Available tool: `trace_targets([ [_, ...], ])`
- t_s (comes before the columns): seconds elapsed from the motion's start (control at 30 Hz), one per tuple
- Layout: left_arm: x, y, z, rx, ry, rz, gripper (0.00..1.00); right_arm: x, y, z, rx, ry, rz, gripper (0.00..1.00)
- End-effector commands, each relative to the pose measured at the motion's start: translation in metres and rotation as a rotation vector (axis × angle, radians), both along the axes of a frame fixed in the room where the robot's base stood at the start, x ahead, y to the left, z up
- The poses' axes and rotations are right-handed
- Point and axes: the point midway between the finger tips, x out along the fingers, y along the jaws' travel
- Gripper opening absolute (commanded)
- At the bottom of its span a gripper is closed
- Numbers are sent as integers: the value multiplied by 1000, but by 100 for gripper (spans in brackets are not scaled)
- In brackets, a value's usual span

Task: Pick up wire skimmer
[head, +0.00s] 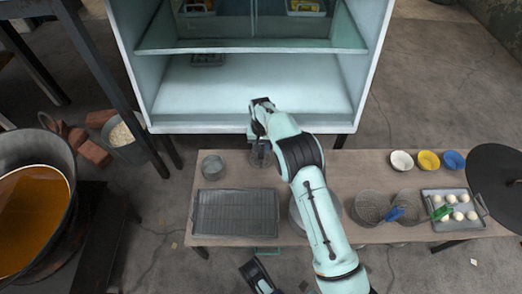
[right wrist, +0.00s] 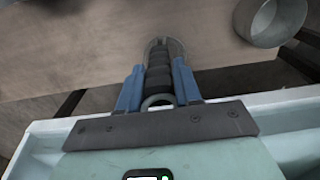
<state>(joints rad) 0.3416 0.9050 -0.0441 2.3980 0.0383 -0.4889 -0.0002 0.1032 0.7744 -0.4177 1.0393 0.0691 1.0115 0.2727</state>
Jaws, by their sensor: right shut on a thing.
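My right gripper (head: 262,106) is over the table's far edge, in front of the cabinet opening. In the right wrist view its blue fingers (right wrist: 158,90) are shut on the black ribbed handle of the wire skimmer (right wrist: 158,75). A ring at the handle's end shows between the fingers. The skimmer's far end is narrow and foreshortened there. In the head view a round mesh part of the skimmer (head: 260,156) shows just below the gripper; whether it touches the table I cannot tell. My left gripper (head: 258,278) shows partly at the bottom edge, its jaws unclear.
The wooden table (head: 345,165) holds a metal cup (head: 212,167), a wire-rack tray (head: 235,213), wire baskets (head: 371,208), a tray of white balls (head: 477,222) and small bowls (head: 428,160). The open cabinet (head: 190,95) stands behind. A large pot of brown liquid (head: 38,152) is at left.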

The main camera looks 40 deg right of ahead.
Motion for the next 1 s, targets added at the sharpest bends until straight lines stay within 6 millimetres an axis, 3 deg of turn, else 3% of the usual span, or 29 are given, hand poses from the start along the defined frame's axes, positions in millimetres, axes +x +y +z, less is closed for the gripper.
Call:
trace_targets([
  [0.17,13,-2,11,2,-45,-3,43,1,0,31,-2,-7,0,0],
  [0.6,69,-10,63,12,-234,-15,43,1,0,154,-1,-8,0,0],
  [0.8,61,-17,73,-4,-215,-26,43,1,0,187,-2,-5,-1,0],
  [1.0,54,-20,75,-14,-197,-32,43,1,0,198,-1,-3,-1,0],
])
